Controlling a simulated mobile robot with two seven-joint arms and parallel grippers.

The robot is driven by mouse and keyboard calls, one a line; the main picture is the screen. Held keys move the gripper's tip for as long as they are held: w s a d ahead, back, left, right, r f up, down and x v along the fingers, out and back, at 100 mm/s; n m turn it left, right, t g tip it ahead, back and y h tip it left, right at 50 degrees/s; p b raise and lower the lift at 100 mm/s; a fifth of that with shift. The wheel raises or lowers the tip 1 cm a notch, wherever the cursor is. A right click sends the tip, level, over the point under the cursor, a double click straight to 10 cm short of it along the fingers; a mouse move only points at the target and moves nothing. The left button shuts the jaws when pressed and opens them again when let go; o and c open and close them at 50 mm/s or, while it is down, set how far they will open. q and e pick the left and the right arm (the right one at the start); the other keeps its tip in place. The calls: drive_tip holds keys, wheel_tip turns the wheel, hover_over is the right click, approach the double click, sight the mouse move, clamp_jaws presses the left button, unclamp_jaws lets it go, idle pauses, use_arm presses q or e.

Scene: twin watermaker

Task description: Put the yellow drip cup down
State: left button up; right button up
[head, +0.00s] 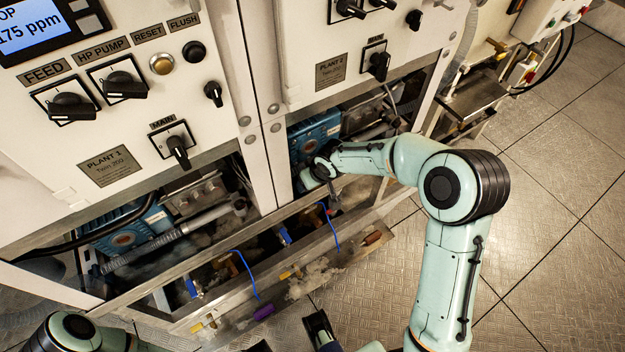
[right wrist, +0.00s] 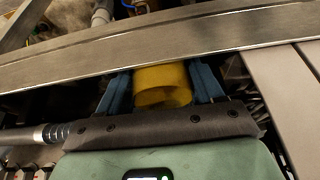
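The yellow drip cup (right wrist: 160,84) shows in the right wrist view between the two blue fingers of my right gripper (right wrist: 160,92). A finger lies close against each side of it, and the gripper looks shut on it. A metal rail (right wrist: 150,45) crosses just beyond the cup and its fingers. In the head view my right arm reaches into the Plant 2 bay, its wrist (head: 320,172) by the blue pump; the cup and fingertips cannot be made out there. My left gripper (head: 290,338) is partly visible at the bottom edge, its fingers apart and empty.
A long metal trough (head: 215,310) runs along the front of the cabinets, holding valves, blue tubes and whitish clumps. Blue pumps (head: 130,235) (head: 310,135) sit in the bays. A small metal shelf (head: 475,97) stands back right. Tiled floor at right is clear.

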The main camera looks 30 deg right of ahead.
drive_tip(key=o, duration=0.4)
drive_tip(key=shift+r, duration=0.1)
